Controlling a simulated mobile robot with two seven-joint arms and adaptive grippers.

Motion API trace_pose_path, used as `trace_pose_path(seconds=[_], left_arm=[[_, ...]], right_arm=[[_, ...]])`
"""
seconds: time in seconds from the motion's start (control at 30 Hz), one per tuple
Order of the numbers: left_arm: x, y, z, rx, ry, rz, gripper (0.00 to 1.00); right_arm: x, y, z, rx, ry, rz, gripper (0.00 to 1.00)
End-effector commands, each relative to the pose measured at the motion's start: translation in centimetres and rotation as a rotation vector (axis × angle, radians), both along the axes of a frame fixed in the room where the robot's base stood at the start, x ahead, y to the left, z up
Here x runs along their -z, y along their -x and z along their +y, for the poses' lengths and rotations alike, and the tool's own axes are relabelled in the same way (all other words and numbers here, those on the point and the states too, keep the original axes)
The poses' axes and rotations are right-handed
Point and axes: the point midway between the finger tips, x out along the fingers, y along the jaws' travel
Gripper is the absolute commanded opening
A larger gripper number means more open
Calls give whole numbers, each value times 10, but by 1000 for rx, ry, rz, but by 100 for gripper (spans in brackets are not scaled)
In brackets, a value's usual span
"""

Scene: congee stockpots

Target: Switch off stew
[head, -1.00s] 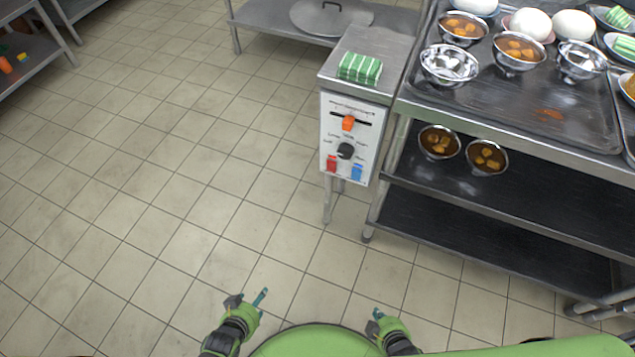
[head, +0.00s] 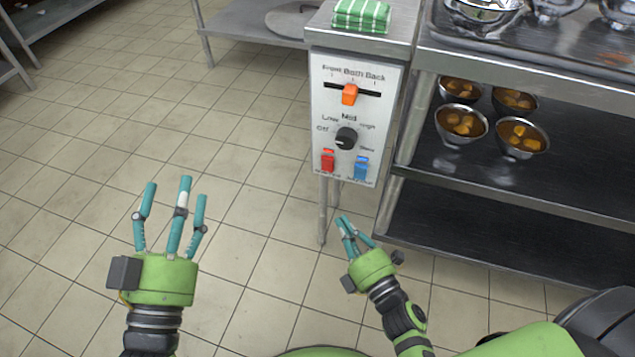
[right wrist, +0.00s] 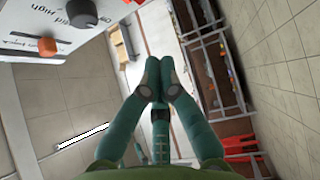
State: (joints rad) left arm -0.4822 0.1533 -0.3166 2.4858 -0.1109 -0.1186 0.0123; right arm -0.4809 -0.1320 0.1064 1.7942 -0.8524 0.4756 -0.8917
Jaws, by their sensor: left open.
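A white control panel (head: 326,110) is on the front of a steel stand. It has an orange slider (head: 349,94) under the middle label, "Both". Below is a black knob (head: 346,138) among labels including Off, Low and High; its pale mark faces left. A red switch (head: 328,160) and a blue switch (head: 361,167) sit at the bottom; their small labels are hard to read. My left gripper (head: 173,195) is open and empty, left of and below the panel. My right gripper (head: 346,226) is below the panel, apart from it, fingertips together and empty in the right wrist view (right wrist: 158,78).
A green striped cloth (head: 361,15) lies on the stand. A steel rack (head: 560,70) stands to the right, with several bowls of stew (head: 461,124) on its middle shelf. Tiled floor (head: 240,120) is clear left of the panel.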

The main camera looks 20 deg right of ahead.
Motion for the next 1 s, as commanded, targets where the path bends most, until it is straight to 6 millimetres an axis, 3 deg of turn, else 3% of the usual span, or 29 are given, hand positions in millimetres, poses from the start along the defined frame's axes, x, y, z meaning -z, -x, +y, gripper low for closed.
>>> trace_pose_path(seconds=[0.4,0.53,0.67,1.0], left_arm=[[-6,3,0,1,5,-17,67],[-9,4,0,5,11,-37,67],[-20,10,-3,16,28,-96,67],[-60,38,-9,63,100,-340,67]], right_arm=[[-3,-1,0,-1,15,-14,0],[-3,-9,2,-2,15,-15,0],[-5,-28,5,-2,15,-17,0],[-11,-99,19,-2,15,-16,0]])
